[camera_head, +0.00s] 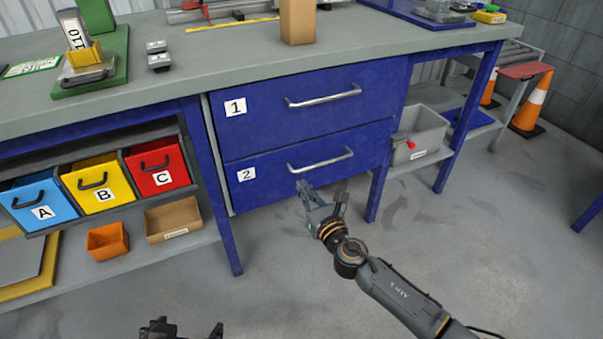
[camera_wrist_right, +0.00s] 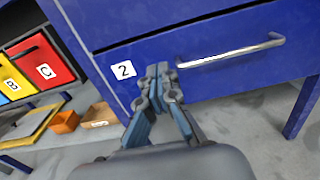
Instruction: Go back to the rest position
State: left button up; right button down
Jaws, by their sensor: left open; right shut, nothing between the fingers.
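My right gripper (camera_head: 322,192) is in front of the lower blue drawer, labelled 2 (camera_head: 300,167), below and close to its silver handle (camera_head: 321,161). In the right wrist view the right gripper's fingertips (camera_wrist_right: 158,72) are together with nothing between them, left of the handle (camera_wrist_right: 232,52). I cannot tell whether they touch the drawer front. My left gripper (camera_head: 181,330) shows only in part at the bottom edge of the head view, open and empty, low over the floor. Both drawers, including the upper one labelled 1 (camera_head: 310,108), look shut.
The grey-topped workbench (camera_head: 215,65) spans the view. Blue A (camera_head: 40,201), yellow B (camera_head: 98,185) and red C (camera_head: 155,167) bins sit under it at left. A grey bin (camera_head: 427,130) is on the shelf at right. Traffic cones (camera_head: 532,105) stand beyond. The floor in front is clear.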

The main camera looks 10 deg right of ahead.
pick_arm(q)
jog(key=shift+s+f, duration=0.1)
pick_arm(e)
jog(key=shift+s, duration=0.15)
